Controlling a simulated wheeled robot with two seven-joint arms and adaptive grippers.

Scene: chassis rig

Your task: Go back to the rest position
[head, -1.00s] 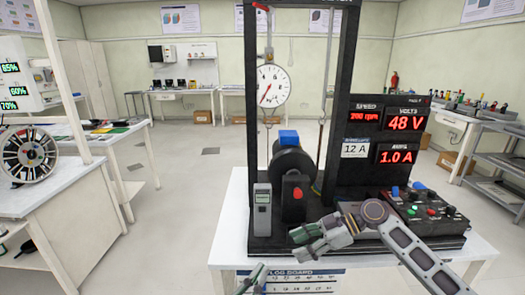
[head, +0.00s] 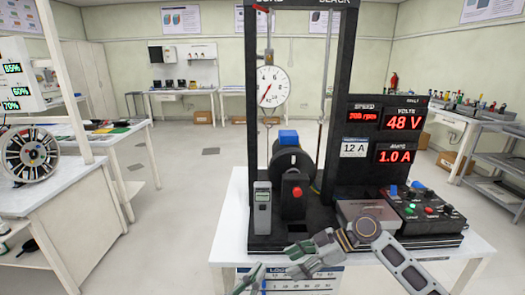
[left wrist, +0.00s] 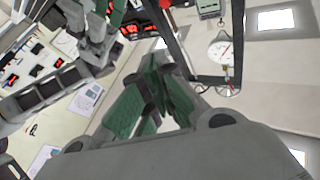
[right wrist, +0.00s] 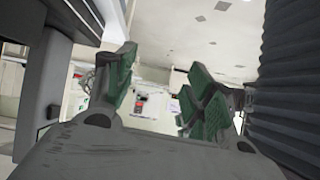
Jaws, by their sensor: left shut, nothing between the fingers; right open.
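My left gripper (head: 250,278) shows at the bottom edge of the head view, in front of the white bench's front edge. In the left wrist view its green-padded fingers (left wrist: 152,98) are together, with nothing between them. My right gripper (head: 300,256) comes in from the right in the head view, low over the front edge of the bench, in front of the rig's black base. In the right wrist view its green fingers (right wrist: 165,92) are apart with an empty gap. Neither gripper is seen holding anything.
The black rig frame (head: 250,110) with a dial (head: 272,86), a motor (head: 291,160), a handheld meter (head: 262,207) and a control box (head: 425,212) stands on the white bench (head: 225,235). A side table (head: 60,205) is at left; floor between is clear.

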